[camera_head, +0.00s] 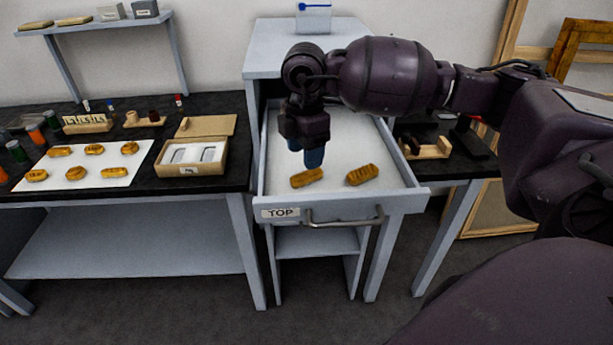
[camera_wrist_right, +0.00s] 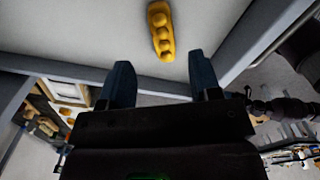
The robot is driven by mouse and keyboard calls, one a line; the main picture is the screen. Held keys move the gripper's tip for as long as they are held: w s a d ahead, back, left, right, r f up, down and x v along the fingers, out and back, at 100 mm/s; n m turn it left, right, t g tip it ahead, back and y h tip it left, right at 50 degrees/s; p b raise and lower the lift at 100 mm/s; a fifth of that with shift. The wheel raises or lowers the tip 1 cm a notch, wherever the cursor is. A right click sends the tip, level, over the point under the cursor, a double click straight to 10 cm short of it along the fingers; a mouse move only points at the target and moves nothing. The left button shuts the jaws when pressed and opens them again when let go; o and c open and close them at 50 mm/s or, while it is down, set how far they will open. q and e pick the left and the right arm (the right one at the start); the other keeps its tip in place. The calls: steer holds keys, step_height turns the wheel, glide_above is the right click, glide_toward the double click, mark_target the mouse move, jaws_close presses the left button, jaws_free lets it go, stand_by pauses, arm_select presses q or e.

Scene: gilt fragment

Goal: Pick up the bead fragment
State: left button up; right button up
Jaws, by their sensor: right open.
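Two golden-brown fragments lie on the white floor of the open drawer (camera_head: 345,138) labelled TOP: a left one (camera_head: 306,178) and a right one (camera_head: 362,174), a clear gap apart. In the right wrist view one yellow fragment with a row of rounded beads (camera_wrist_right: 160,31) lies beyond the fingertips, between their lines. I cannot tell for sure which of the two it is. My right gripper (camera_head: 305,153) hangs fingers-down above the drawer, behind the left fragment in the head view. Its blue fingers, also in the wrist view (camera_wrist_right: 163,78), are apart and empty. My left gripper is not in view.
The drawer's raised walls and front handle (camera_head: 345,220) surround the fragments. The dark left bench holds a white sheet (camera_head: 110,160) with several gilt fragments and an open box (camera_head: 190,170). A wooden holder (camera_head: 430,150) sits to the drawer's right.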

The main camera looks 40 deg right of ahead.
mark_target(307, 176)
steer(key=f, duration=0.4)
steer(key=shift+s+f, duration=0.2)
steer(key=shift+f, duration=0.2)
steer(key=c, duration=1)
